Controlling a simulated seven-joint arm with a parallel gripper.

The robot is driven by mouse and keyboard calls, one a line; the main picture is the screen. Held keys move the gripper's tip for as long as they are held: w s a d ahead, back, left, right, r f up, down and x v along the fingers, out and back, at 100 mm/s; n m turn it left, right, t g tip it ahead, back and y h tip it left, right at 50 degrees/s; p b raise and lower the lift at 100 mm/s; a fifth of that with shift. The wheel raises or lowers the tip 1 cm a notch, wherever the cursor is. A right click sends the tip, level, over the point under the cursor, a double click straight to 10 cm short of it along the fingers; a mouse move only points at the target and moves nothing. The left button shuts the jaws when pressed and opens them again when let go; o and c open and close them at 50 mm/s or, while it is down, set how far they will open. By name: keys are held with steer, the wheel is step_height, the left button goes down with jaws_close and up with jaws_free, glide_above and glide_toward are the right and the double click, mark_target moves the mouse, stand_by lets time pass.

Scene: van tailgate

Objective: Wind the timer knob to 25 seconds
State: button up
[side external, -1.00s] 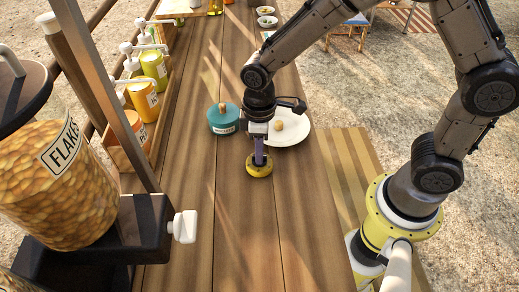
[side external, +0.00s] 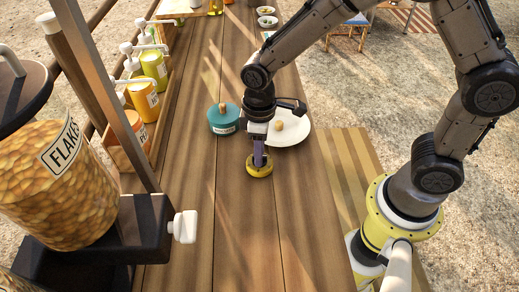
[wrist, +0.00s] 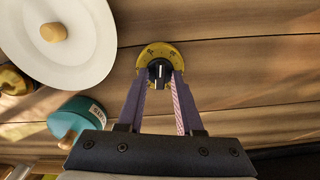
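The timer (side external: 259,167) is a small round yellow disc on the wooden table, with a dark knob (wrist: 159,71) at its centre. In the wrist view its yellow dial (wrist: 159,50) shows dark marks too small to read surely; a white line runs along the knob. My gripper (side external: 259,158) points down at the timer. In the wrist view its two purple fingers (wrist: 160,84) stand on either side of the knob, their tips close against it. The fingers appear closed around the knob, and the fingertip contact is partly hidden in the side view.
A flakes dispenser (side external: 60,190) with a white knob is at the left, near a crate of sauce bottles (side external: 140,140). The table in front is clear.

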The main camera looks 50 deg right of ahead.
steer(key=shift+r, duration=3.55)
steer(key=shift+w+d+r, duration=0.15)
steer(key=shift+d+r, duration=0.05)
steer(key=shift+d, duration=0.05)
steer(key=s+d+r+m+t, duration=0.35)
steer(key=d+r, duration=0.35)
steer(key=r, duration=0.4)
steer(key=s+d+m+t, duration=0.1)
steer(key=s+d, duration=0.1)
steer(key=s, duration=0.4)
steer(key=s+d+m+t, duration=0.1)
steer(key=s+d+m, duration=0.1)
steer(key=s, duration=0.5)
steer(key=shift+s+d, duration=0.25)
steer(key=shift+d, duration=0.05)
